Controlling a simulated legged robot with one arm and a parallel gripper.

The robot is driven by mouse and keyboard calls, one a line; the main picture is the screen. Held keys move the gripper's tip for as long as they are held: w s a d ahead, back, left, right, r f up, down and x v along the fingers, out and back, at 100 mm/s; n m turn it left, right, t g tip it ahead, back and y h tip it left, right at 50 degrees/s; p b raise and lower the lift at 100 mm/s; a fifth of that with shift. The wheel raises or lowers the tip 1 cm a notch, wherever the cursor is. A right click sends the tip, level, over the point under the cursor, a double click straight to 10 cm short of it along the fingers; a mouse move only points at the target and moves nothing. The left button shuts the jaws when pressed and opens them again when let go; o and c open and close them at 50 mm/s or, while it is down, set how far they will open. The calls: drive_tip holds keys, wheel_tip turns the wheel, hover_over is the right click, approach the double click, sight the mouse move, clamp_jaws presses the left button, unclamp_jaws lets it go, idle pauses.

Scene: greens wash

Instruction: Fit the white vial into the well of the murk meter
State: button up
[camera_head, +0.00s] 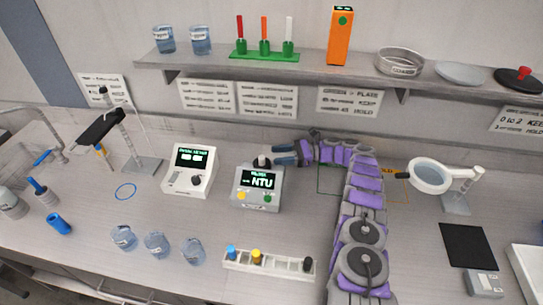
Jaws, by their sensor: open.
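The murk meter (246,199) is a grey box with a lit "NTU" screen, a yellow button and a green button. On its top rear is a dark round well (256,162). A small white piece (263,160) shows at the well. It looks like the top of the white vial, but I cannot tell how deep or how straight it sits. My gripper (276,155) is just right of the well, with its blue-grey fingers pointing left toward it. It is open, and no object shows between the fingers.
A white rack (240,265) with blue, yellow and black caps stands in front. A white meter (190,171) is left of the murk meter. Three glass beakers (157,245) stand front left. A magnifier (431,176) stands right of my arm. A shelf (330,72) runs above.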

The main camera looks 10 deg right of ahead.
drive_tip(key=shift+d, duration=0.15)
drive_tip(key=shift+s+d, duration=0.1)
drive_tip(key=shift+d, duration=0.15)
idle(0.3)
